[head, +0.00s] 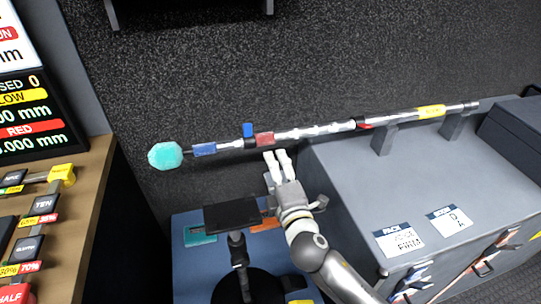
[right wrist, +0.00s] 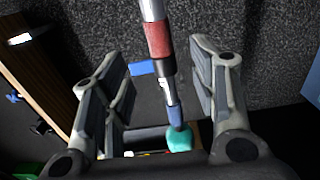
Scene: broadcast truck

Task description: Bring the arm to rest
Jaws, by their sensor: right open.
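My right arm comes in from the bottom right of the head view. Its gripper (head: 278,154) is open, with its fingertips just below the long pole (head: 313,131) near the red band (head: 264,139). In the right wrist view my open fingers (right wrist: 160,62) show on either side of the pole (right wrist: 168,80); I cannot tell whether it lies between them or beyond. The pole has a teal faceted head (head: 165,155) at its left end, a blue band (head: 204,149), a blue clip (head: 247,130) and a yellow band (head: 431,112). My left gripper is out of view.
The pole's right part rests on two brackets (head: 384,140) on a grey case (head: 430,170) with white labels. A wooden desk (head: 85,205) with labelled blocks is at left. A dark speckled wall is behind.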

